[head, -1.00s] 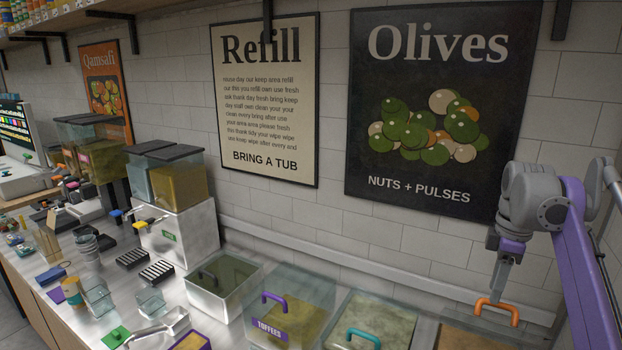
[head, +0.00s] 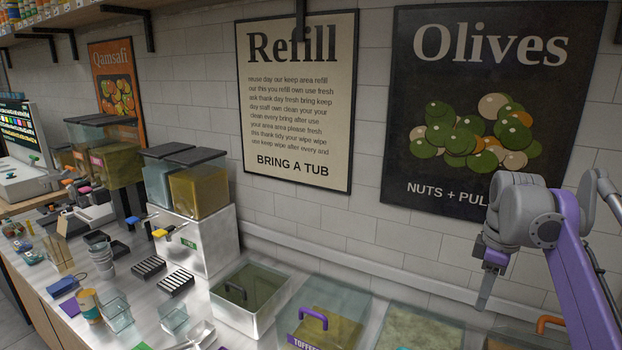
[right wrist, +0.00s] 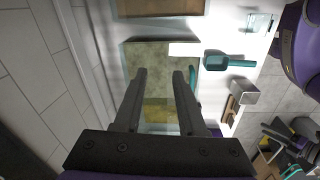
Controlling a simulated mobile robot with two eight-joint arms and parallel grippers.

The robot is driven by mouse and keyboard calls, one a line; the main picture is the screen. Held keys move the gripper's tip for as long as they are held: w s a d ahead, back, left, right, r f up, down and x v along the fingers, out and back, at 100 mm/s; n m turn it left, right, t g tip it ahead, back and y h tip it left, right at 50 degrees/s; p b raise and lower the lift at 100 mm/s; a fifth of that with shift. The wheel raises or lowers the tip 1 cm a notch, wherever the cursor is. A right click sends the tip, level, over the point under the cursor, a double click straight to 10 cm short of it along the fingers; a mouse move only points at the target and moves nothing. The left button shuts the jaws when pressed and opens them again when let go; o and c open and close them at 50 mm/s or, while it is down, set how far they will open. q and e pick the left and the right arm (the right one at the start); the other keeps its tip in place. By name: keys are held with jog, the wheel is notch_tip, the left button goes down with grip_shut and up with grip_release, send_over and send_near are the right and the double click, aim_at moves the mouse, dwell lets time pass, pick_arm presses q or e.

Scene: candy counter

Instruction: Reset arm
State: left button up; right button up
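My right gripper (head: 484,292) hangs fingers-down over the back of the counter at the right of the head view. In the right wrist view its two dark fingers (right wrist: 160,75) are apart with nothing between them. Below them in that view is a clear bin with greenish-yellow contents (right wrist: 150,57). The finger tips are small in the head view.
A row of lidded bins lines the counter, including one with a purple handle (head: 313,318) and one with an orange handle (head: 551,322). A metal dispenser (head: 205,242) stands left. The tiled wall (head: 330,222) is close behind. A teal scoop (right wrist: 229,61) lies right in the wrist view.

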jog(key=s+a+f+m+t, duration=0.3)
jog(key=s+a+f+m, duration=0.2)
jog(key=s+a+f, duration=0.3)
jog(key=shift+s+a+f, duration=0.3)
jog(key=shift+s+a, duration=0.15)
jog(key=shift+a, duration=0.45)
jog(key=shift+o, duration=0.6)
jog(key=s+a+f+m+t, duration=0.1)
jog(key=s+a+f+m, duration=0.1)
jog(key=s+f, duration=0.3)
jog(key=s+a+f+m+t, duration=0.1)
jog(key=s+a+f+m, duration=0.2)
jog(key=s+f, duration=0.3)
notch_tip(320, 180, down, 3)
jog(key=shift+a+m+t, duration=0.3)
jog(key=shift+a+t, duration=0.1)
jog(key=shift+a, duration=0.15)
pick_arm(q)
jog(key=shift+s+d+r, duration=0.1)
jog(key=shift+s+d, duration=0.1)
jog(key=shift+d, duration=0.1)
pick_arm(e)
jog(key=shift+r, duration=0.1)
